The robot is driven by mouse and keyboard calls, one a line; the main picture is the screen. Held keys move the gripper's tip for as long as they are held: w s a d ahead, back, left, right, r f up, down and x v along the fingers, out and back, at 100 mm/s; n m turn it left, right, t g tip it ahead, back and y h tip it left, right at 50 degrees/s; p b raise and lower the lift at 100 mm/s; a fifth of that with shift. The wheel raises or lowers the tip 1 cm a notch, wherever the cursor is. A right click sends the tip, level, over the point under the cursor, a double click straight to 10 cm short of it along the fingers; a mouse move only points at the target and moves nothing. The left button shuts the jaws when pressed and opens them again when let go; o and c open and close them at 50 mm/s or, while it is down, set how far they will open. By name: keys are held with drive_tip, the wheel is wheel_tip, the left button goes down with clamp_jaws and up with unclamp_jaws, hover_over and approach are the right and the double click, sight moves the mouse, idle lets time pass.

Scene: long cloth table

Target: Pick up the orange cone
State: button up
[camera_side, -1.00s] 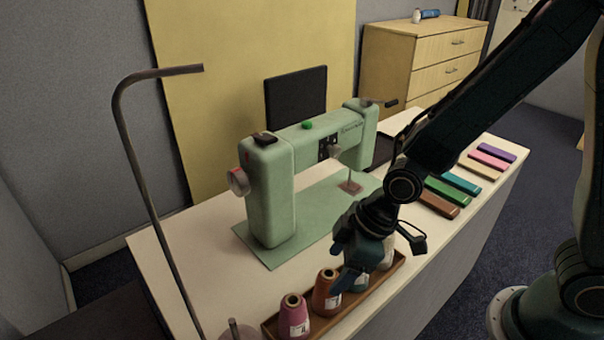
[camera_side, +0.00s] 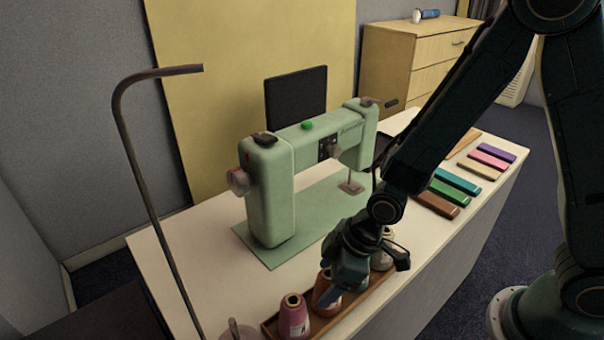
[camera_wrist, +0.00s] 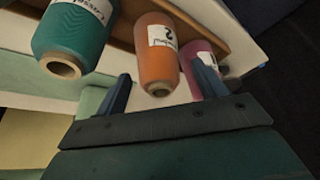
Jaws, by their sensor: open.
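The orange cone (camera_side: 326,296) stands in a brown wooden tray (camera_side: 272,326), second from the tray's near left end. In the side view it is partly hidden by my gripper (camera_side: 341,284), which is just above and beside it. In the wrist view the orange cone (camera_wrist: 157,60) has a white label and lies ahead of the gap between the two blue fingers of my gripper (camera_wrist: 162,85). The fingers are apart, one to each side of the cone's narrow end. I cannot tell whether they touch it.
A pink cone (camera_side: 294,316) stands close on one side, near a fingertip. A teal cone (camera_wrist: 75,40) stands on the other. A pale cone (camera_side: 382,254) is farther along. The green sewing machine (camera_side: 270,200) stands behind the tray. A bent metal rod (camera_side: 150,200) rises at left.

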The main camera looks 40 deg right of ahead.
drive_tip(key=shift+x, duration=1.05)
drive_tip(key=c, duration=1.1)
drive_tip(key=shift+r, duration=0.15)
wheel_tip(320, 180, up, 20)
drive_tip(key=shift+f, duration=0.1)
idle(0.4)
